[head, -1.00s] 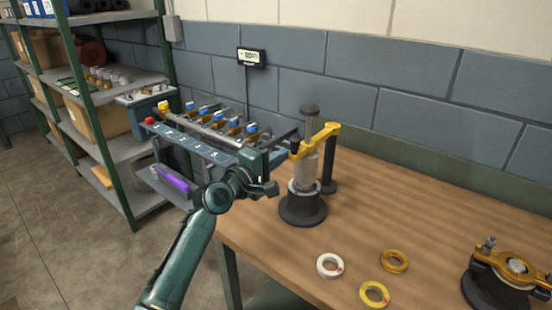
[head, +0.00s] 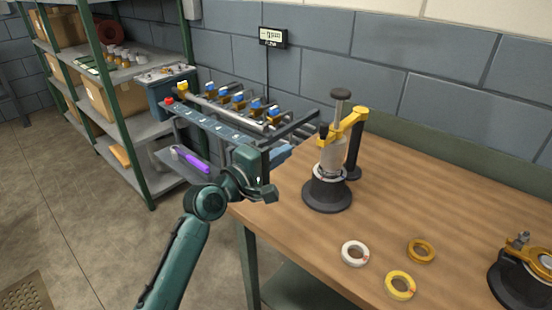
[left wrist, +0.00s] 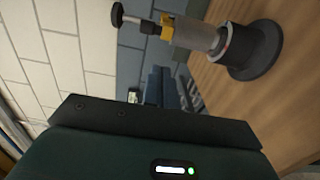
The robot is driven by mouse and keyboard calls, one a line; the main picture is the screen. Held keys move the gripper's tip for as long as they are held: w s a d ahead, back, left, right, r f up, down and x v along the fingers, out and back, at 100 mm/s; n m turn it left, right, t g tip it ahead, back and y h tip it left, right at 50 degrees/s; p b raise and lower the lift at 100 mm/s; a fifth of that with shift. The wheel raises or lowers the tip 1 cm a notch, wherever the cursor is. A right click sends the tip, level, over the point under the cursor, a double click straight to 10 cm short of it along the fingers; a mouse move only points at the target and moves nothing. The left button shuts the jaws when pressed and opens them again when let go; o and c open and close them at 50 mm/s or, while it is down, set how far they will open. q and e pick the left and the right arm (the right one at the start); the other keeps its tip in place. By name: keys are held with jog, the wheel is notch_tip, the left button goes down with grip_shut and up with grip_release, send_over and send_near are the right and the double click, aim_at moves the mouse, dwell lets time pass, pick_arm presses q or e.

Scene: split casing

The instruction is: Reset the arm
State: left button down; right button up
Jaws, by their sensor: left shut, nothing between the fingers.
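My left arm comes in from the bottom left of the head view. Its gripper (head: 264,192) is by the table's left edge, shut and empty, left of the press-like stand. That stand has a black round base (head: 326,194), a clear cylinder with a dark knob on top, and a yellow clamp arm (head: 345,128) on a black post. It also shows tilted in the left wrist view (left wrist: 255,52), apart from my gripper. The left wrist view's lower part is filled by my own dark gripper body. My right gripper is not in view.
The wooden table (head: 300,235) carries a white ring (head: 355,243), two yellow rings (head: 400,275) and a second black fixture with a yellow clamp (head: 520,262). A valve manifold rack (head: 235,108) stands behind my arm. A green shelf (head: 165,125) is at the left. Floor is open at lower left.

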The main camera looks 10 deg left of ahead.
pick_arm(q)
jog(key=s+a+f+m+g+y, duration=0.2)
jog(key=s+f+m, duration=0.5)
jog(key=s+f, duration=0.6)
jog(key=s+a+f+m+g+y, duration=0.2)
jog(key=s+a+f+m+y, duration=0.3)
jog(key=s+f, duration=0.9)
jog(key=shift+s+f+m, duration=0.3)
jog(key=shift+f+m, duration=0.35)
jog(key=shift+m, duration=0.45)
